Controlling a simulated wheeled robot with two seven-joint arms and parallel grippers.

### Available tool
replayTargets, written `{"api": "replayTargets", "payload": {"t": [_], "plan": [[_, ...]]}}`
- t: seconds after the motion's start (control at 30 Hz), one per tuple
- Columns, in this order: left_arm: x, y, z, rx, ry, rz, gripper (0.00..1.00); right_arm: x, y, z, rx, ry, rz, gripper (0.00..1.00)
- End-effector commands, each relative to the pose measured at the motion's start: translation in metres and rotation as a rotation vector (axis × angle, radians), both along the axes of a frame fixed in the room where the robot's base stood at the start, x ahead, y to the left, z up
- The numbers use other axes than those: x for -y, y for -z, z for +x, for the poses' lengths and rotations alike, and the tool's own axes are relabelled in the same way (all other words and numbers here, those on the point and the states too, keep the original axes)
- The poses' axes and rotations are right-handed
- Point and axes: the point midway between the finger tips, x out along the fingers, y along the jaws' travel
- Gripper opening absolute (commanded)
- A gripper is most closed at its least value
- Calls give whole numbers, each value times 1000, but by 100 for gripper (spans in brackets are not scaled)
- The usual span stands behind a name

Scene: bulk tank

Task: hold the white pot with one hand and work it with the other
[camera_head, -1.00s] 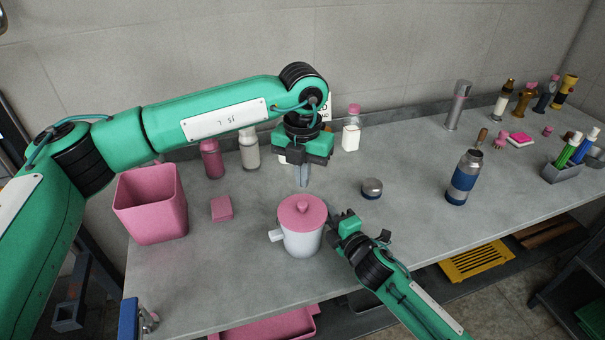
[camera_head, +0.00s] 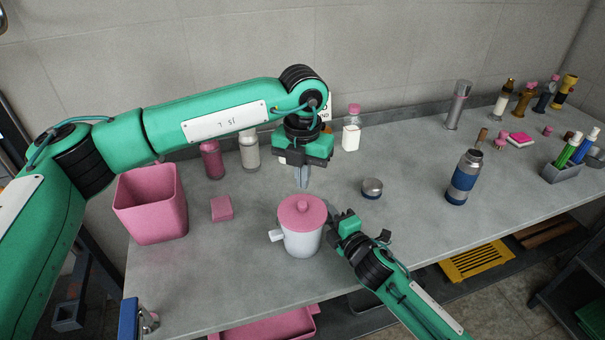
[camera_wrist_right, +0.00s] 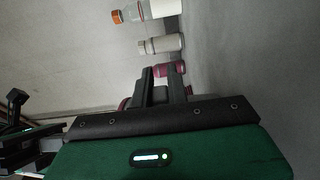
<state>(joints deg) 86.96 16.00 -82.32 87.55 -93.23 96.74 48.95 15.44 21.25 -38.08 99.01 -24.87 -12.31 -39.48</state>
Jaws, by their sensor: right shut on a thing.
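The white pot (camera_head: 301,243) stands upright on the grey bench, with a pink lid (camera_head: 302,210) with a small knob on top and a white spout or stub at its left. My right gripper (camera_head: 335,225) is at the pot's right side and shut on it; the exact grip is hard to see. In the right wrist view the fingers (camera_wrist_right: 168,88) point away from the camera, and the pot is mostly hidden. My left gripper (camera_head: 303,182) points down just above the lid, apart from it. Its fingers show as one narrow shape, so their opening is unclear.
A pink bin (camera_head: 151,207) and pink block (camera_head: 221,208) stand left of the pot. Several bottles line the wall behind. A round grey-lidded container (camera_head: 372,188) and blue-banded flask (camera_head: 464,178) stand to the right. The bench in front of the pot is clear.

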Motion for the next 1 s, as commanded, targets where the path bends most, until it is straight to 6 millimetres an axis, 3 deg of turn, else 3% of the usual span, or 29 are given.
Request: {"api": "replayTargets", "payload": {"t": [1.0], "plan": [[0, 31, 0, -1, 0, 0, 0, 0, 2, 0, -3, 1, -1, 0]]}}
